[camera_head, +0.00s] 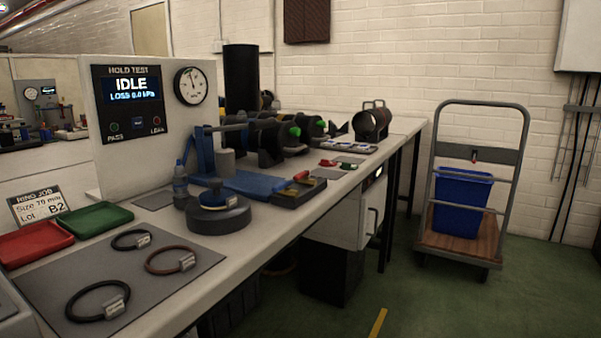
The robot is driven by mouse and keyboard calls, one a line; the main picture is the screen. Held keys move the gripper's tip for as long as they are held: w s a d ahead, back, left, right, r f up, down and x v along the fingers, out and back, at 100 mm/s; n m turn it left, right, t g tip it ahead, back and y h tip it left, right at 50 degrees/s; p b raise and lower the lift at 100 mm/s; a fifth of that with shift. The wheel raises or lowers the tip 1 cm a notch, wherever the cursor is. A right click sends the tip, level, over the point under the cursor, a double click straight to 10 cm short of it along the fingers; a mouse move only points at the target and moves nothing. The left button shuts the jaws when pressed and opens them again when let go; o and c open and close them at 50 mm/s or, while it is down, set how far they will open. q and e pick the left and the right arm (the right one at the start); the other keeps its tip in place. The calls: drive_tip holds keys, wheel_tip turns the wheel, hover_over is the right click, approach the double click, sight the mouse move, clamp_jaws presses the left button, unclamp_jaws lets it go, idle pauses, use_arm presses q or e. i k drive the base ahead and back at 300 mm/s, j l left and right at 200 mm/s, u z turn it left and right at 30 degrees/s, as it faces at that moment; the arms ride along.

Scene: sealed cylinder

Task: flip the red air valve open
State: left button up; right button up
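I cannot pick out the red air valve with certainty. A small red piece (301,175) shows at the end of a yellow bar over a dark tray at the bench's middle right edge. Another small red item (328,163) lies farther back beside a green one (347,165). Both are too small to tell whether either is a valve or how it is set. Neither of my grippers is in view.
The long bench (244,250) carries a hold test panel (127,110) reading IDLE, a gauge (190,86), a dark round fixture (218,218), several rings, and red (35,245) and green (97,219) trays. A trolley (480,252) with a blue bin (461,201) stands right. Green floor in front is clear.

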sight(302, 175)
drive_tip(key=i+l, duration=0.15)
drive_tip(key=l, duration=0.2)
drive_tip(key=i+l, duration=0.1)
drive_tip(key=l, duration=0.2)
drive_tip(key=i+l, duration=0.15)
drive_tip(key=l, duration=0.2)
drive_tip(key=i+l, duration=0.1)
drive_tip(key=l, duration=0.25)
drive_tip(key=i+l, duration=0.15)
drive_tip(key=l, duration=0.2)
drive_tip(key=u, duration=1.75)
